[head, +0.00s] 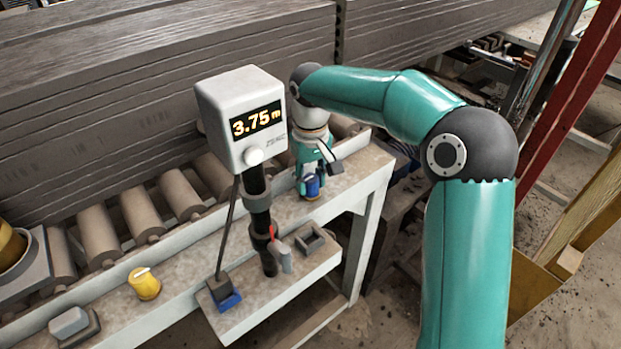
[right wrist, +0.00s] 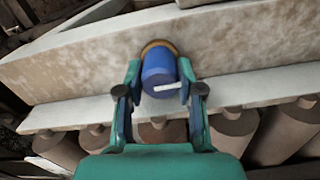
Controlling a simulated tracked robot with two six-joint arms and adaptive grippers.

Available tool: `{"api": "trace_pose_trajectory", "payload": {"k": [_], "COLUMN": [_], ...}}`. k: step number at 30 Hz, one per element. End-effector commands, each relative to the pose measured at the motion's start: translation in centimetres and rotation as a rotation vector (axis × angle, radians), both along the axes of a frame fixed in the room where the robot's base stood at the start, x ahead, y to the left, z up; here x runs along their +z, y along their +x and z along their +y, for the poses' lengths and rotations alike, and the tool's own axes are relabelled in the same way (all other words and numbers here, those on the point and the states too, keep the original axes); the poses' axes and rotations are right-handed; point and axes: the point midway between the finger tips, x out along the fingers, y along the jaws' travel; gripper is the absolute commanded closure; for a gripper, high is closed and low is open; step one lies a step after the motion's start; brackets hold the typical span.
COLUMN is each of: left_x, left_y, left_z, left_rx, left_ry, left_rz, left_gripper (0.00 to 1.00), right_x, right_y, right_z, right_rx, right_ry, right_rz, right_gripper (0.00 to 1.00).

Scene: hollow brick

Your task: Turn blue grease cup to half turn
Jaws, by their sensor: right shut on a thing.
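The blue grease cup (head: 312,187) sits on the rail of the roller frame, to the right of the display post. In the right wrist view the blue grease cup (right wrist: 158,66) shows a tan base ring and a white pointer mark, which lies nearly level and points to the right. My right gripper (head: 312,172) is above the cup with its fingers around it. In the right wrist view the right gripper (right wrist: 160,80) has one finger on each side of the cup, shut on it. My left gripper is not in view.
A white display box (head: 240,115) reading 3.75 m stands on a black post close left of my right gripper. A yellow cup (head: 145,283) with a white pointer sits farther left on the rail. Rollers (head: 140,213) run behind the rail. A small shelf (head: 290,290) juts out in front.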

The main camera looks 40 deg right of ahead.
Motion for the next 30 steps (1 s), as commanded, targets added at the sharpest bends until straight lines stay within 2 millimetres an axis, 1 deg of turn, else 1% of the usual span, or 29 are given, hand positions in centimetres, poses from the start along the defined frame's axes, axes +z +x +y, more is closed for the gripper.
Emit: {"api": "trace_pose_trajectory", "payload": {"k": [2,8,9,13,24,26,30], "left_x": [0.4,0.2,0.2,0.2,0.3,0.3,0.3], "left_y": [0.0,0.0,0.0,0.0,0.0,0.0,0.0], "left_z": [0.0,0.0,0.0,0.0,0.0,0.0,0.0], "left_rx": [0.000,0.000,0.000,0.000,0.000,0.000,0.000], "left_ry": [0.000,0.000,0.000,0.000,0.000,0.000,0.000], "left_rz": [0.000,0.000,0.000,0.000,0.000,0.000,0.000], "left_gripper": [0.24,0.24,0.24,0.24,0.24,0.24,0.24], "right_x": [0.1,0.0,0.0,0.0,0.2,0.6,2.4], "right_y": [0.0,0.0,0.0,0.0,0.0,0.1,0.2], "right_z": [0.0,0.0,0.0,0.0,0.0,0.0,0.0], "right_rx": [-0.027,-0.030,-0.030,-0.030,-0.029,-0.029,-0.029], "right_ry": [0.000,0.000,0.000,0.000,0.000,0.000,0.000], "right_rz": [0.000,-0.001,-0.001,-0.001,-0.001,-0.002,-0.005], "right_gripper": [0.98,0.98,0.60,0.39,0.38,0.38,0.38]}}
